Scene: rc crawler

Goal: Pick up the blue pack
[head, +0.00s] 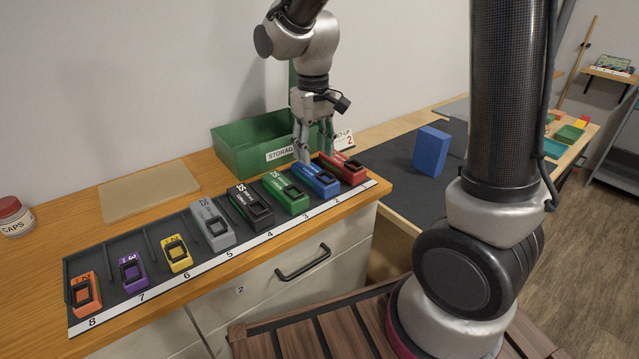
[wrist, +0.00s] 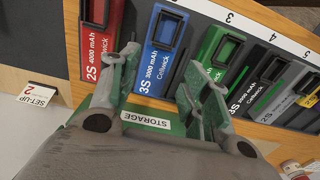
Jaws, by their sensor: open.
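The blue pack (head: 318,183) lies in the dark slotted tray (head: 128,246), between a red pack (head: 345,170) and a green pack (head: 286,193). In the wrist view the blue pack (wrist: 160,52) reads "3S 3000 mAh Cellwick" and has a dark frame-shaped handle at its far end. My gripper (head: 317,157) is open and empty, just above the back end of the blue pack. In the wrist view my gripper (wrist: 160,78) has one finger on each side of the blue pack's near end. I cannot tell whether the fingers touch anything.
A green storage bin (head: 240,146) stands close behind the packs. Black, grey, yellow, purple and orange packs fill slots to the left. A larger blue block (head: 430,151) stands on the dark mat (head: 395,190) to the right. A tan board (head: 150,190) lies behind the tray.

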